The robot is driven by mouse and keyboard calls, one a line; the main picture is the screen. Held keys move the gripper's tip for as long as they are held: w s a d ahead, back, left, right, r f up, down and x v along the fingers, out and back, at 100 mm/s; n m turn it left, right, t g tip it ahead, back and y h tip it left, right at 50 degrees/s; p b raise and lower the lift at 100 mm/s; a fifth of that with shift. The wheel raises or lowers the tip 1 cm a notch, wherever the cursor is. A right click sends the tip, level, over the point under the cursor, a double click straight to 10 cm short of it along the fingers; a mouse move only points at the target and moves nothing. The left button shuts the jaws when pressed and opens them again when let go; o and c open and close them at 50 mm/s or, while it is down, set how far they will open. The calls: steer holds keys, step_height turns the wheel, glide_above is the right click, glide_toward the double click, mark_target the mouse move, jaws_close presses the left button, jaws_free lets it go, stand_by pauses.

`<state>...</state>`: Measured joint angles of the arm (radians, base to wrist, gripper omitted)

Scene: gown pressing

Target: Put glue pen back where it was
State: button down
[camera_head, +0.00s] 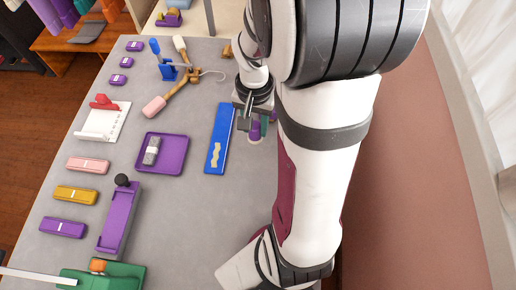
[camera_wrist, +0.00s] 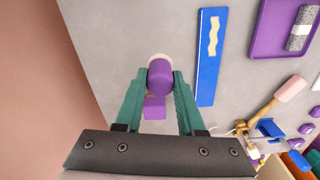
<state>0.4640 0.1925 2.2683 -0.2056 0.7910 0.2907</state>
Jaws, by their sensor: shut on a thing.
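The glue pen (camera_wrist: 160,77), with a purple rounded end and a pale part, is between the fingers of my gripper (camera_wrist: 160,82) in the wrist view. My gripper is shut on it. A small purple block (camera_wrist: 154,108) shows just behind the pen; I cannot tell whether they touch. In the head view my gripper (camera_head: 248,122) is right of the blue board, and my arm hides much of that area. The blue board (camera_head: 211,165) lies flat with a cream wavy strip (camera_head: 216,155) on it. It also shows in the wrist view (camera_wrist: 206,85).
A purple tray (camera_head: 180,165) holding a grey rolled item (camera_head: 152,150) lies left of the board. A wooden mallet-like tool (camera_head: 155,106) and a blue stand (camera_head: 168,72) with a hook are farther back. Several coloured bars line the left edge.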

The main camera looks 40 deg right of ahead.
steer(key=s+d+r+m, duration=0.1)
steer(key=s+d+m, duration=0.2)
steer(key=s+d, duration=0.6)
steer(key=w+a+f, duration=0.2)
steer(key=w+f, duration=0.1)
steer(key=w+a+f, duration=0.2)
steer(key=w+f, duration=0.1)
steer(key=f, duration=0.1)
steer(key=w+a+f, duration=0.2)
steer(key=w+f, duration=0.1)
steer(key=shift+a+f, duration=0.25)
steer(key=shift+a, duration=0.15)
steer(key=shift+f, duration=0.15)
steer(key=c, duration=0.5)
jaws_free()
